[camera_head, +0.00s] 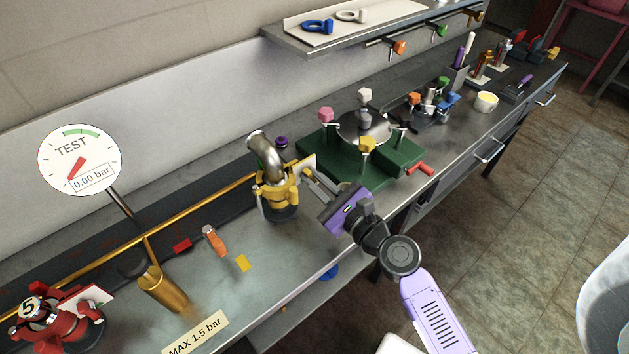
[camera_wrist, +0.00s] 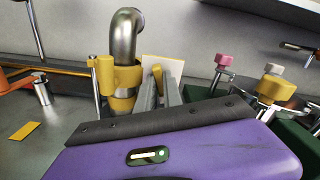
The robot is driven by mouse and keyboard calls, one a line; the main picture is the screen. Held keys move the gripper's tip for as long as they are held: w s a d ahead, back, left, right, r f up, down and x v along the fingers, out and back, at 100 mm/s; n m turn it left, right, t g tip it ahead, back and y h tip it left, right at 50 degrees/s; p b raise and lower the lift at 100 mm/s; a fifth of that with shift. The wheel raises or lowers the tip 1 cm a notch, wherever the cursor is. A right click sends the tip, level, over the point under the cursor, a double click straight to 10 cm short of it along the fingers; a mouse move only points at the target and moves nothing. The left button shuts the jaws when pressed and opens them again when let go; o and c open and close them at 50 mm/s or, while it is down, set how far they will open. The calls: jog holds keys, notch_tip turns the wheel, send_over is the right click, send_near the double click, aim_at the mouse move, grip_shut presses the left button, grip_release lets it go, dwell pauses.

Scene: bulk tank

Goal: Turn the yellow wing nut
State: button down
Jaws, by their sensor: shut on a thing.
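A yellow clamp (camera_head: 277,192) sits around a bent steel pipe (camera_head: 264,153) that stands upright on the bench. The clamp also shows in the wrist view (camera_wrist: 122,76), left of my fingers. The yellow wing nut (camera_wrist: 157,72) shows as a small yellow piece between my fingertips, on the clamp's right side. My gripper (camera_head: 310,173) reaches the clamp from the right, and its two fingers (camera_wrist: 160,85) are shut on the wing nut. The fingers hide most of the nut, so I cannot tell its angle.
A green fixture (camera_head: 322,162) with colored knobs stands right of the clamp, close to my gripper. A gauge (camera_head: 79,160) reads 0.00 bar at left. A white plate (camera_wrist: 176,66) is behind my fingers.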

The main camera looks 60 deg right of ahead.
jog(key=n+b, duration=0.3)
jog(key=n, duration=0.7)
jog(key=n+b, duration=0.3)
jog(key=n, duration=0.6)
jog(key=n+b, duration=0.3)
jog(key=n, duration=0.7)
jog(key=shift+f+n, duration=0.3)
dwell(0.3)
jog(key=c, duration=1.8)
grip_release()
jog(key=shift+o, duration=0.2)
